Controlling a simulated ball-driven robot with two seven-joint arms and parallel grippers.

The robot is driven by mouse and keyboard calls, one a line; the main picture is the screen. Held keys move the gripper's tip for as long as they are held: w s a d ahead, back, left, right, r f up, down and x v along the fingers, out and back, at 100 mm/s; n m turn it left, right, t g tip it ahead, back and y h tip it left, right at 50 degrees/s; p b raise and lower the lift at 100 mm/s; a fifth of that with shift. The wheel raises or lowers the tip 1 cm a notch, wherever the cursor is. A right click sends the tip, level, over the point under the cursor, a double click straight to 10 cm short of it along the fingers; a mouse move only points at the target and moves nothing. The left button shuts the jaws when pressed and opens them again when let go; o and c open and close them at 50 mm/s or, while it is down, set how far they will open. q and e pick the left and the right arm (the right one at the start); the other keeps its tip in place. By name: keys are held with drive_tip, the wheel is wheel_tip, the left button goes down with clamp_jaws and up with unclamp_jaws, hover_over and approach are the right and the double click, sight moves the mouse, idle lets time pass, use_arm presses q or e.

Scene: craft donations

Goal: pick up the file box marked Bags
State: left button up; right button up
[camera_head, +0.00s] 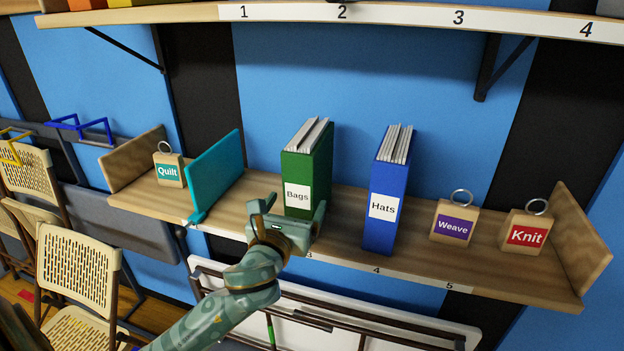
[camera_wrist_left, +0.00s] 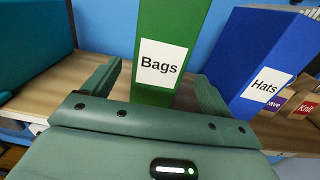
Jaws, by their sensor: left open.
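The green file box marked Bags (camera_head: 305,171) stands upright on the lower wooden shelf, with papers showing at its top. It also shows in the left wrist view (camera_wrist_left: 168,65), its label facing me. My left gripper (camera_head: 294,212) is open in front of the box's lower part. In the left wrist view its two fingers (camera_wrist_left: 157,83) point toward the box, one on each side of it, with nothing held. I cannot tell whether the fingertips reach past the box's front face. My right gripper is not in view.
The blue Hats file box (camera_head: 388,190) stands to the right, with the Weave (camera_head: 455,221) and Knit (camera_head: 526,232) tags beyond. A teal bookend (camera_head: 214,178) and the Quilt tag (camera_head: 169,170) are to the left. A numbered upper shelf (camera_head: 400,17) runs above. Folding chairs (camera_head: 80,270) stand below left.

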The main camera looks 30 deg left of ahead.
use_arm(q)
drive_tip(key=x, duration=0.3)
drive_tip(key=shift+s+a, duration=0.1)
drive_tip(key=x, duration=0.5)
drive_tip(key=shift+r, duration=0.15)
drive_tip(key=c, duration=1.5)
